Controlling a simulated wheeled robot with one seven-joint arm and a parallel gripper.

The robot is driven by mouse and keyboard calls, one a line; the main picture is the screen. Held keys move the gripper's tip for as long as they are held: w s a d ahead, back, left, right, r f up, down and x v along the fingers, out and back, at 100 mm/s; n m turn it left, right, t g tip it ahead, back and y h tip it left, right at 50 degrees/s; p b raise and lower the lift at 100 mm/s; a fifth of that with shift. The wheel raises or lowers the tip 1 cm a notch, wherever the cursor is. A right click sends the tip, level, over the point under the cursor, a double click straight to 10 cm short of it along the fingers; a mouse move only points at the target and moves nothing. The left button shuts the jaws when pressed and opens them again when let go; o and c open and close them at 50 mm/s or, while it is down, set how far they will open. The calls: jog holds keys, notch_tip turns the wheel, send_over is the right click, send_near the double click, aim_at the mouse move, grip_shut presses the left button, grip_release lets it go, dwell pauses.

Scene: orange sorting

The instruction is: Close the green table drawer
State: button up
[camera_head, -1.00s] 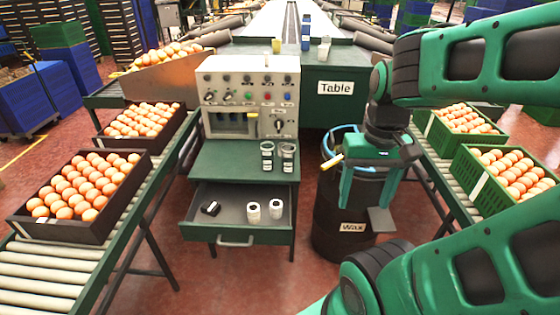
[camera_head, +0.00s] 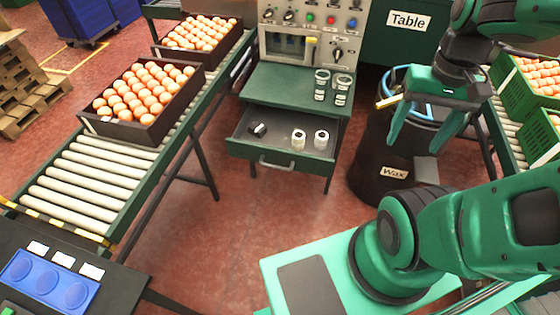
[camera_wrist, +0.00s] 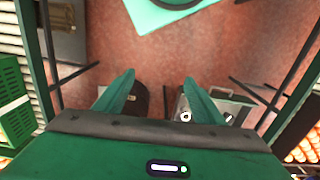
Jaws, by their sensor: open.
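The green table drawer (camera_head: 240,148) is pulled open below the green tabletop, with its grey handle (camera_head: 283,164) at the front. A dark item (camera_head: 257,130) and two white cylinders (camera_head: 298,139) lie inside it. The drawer also shows in the wrist view (camera_wrist: 240,100), at the right beyond the right finger. My gripper (camera_head: 415,140) is open and empty, pointing down to the right of the drawer, over or in front of the black wax barrel (camera_head: 372,180). It is apart from the drawer. In the wrist view my two fingers (camera_wrist: 158,85) are spread with nothing between them.
The control panel (camera_head: 290,30) and two small jars (camera_head: 321,85) stand on the green tabletop. Green crates (camera_head: 545,125) stand at the right. The red floor before the drawer is clear.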

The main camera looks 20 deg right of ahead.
jog(key=shift+s+r, duration=0.15)
jog(key=shift+s, duration=0.2)
jog(key=c, duration=0.5)
jog(key=shift+s, duration=0.1)
jog(key=c, duration=0.5)
jog(key=w+f+m+h, duration=0.1)
jog(key=w+m, duration=0.1)
jog(key=w, duration=0.1)
jog(key=w+f+m+h, duration=0.1)
jog(key=w+f+m, duration=0.1)
jog(key=w, duration=0.1)
jog(key=w+f+m+g, duration=0.1)
jog(key=w, duration=0.2)
jog(key=shift+w+a+f+m+h, duration=0.15)
jog(key=shift+a+m+h, duration=0.15)
jog(key=shift+m+h, duration=0.1)
grip_shut()
jog(key=w+a+f+m+t+h, duration=0.2)
jog(key=w+a+f+m+h, duration=0.2)
jog(key=w+a+f+m, duration=0.65)
jog(key=w+a+f+t, duration=0.1)
jog(key=w+a+f, duration=0.2)
jog(key=a+f, duration=0.8)
send_near(306, 161)
jog(key=shift+m, duration=0.35)
jog(key=shift+x, duration=2)
